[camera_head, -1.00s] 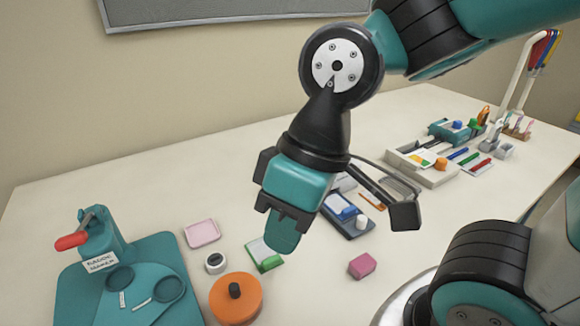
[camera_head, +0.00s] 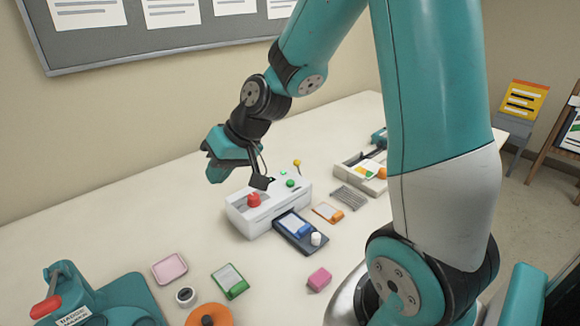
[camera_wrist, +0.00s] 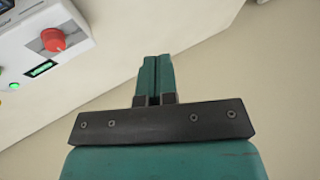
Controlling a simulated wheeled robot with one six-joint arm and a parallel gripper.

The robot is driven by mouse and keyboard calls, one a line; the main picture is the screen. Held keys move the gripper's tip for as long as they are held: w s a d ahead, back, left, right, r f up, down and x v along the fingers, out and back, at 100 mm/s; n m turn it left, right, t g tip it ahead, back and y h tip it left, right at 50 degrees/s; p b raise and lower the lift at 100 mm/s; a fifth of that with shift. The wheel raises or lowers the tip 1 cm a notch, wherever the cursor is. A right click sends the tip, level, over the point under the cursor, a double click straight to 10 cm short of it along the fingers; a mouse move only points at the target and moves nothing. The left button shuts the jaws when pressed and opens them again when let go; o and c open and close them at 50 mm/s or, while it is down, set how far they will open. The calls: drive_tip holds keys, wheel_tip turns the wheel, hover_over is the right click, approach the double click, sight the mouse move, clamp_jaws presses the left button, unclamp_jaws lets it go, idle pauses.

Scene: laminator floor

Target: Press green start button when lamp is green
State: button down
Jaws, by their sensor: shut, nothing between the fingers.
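A white laminator (camera_head: 250,222) stands on the table; part of it shows at the left of the wrist view (camera_wrist: 85,15). On its top are a red mushroom-shaped button (camera_head: 254,200), a green button (camera_head: 290,183) and a smaller green spot farther back. The wrist view shows the red button (camera_wrist: 53,39), a lit green display and a bright green round light or button (camera_wrist: 15,86); I cannot tell which. A yellow ball on a thin stalk (camera_head: 297,163) rises behind. My gripper (camera_head: 216,172) is shut and empty, above and left of the laminator, apart from it.
A blue tray with a card (camera_head: 300,232) lies against the laminator's front. A pink block (camera_head: 319,279), green-edged card (camera_head: 229,281), pink dish (camera_head: 169,269) and orange disc lie nearer. A teal press (camera_head: 100,300) is front left. The wall is close behind.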

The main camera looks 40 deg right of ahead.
drive_tip(key=w+d+f+m+t+h+p, duration=0.1)
drive_tip(key=w+d+m+t+p, duration=0.25)
drive_tip(key=d, duration=0.75)
drive_tip(key=m+h+p, duration=0.3)
drive_tip(key=m+h, duration=0.1)
drive_tip(key=m, duration=0.1)
hover_over(292, 181)
wheel_tip(292, 181, down, 4)
drive_tip(key=shift+f+t, duration=0.2)
drive_tip(key=shift+t, duration=0.25)
drive_tip(key=shift+f, duration=0.1)
wheel_tip(292, 181, down, 9)
drive_tip(key=b, duration=0.6)
drive_tip(key=shift+r, duration=0.2)
drive_tip(key=shift+f+b, duration=0.1)
drive_tip(key=shift+b, duration=0.2)
drive_tip(key=shift+f+b, duration=0.3)
drive_tip(key=shift+b, duration=0.05)
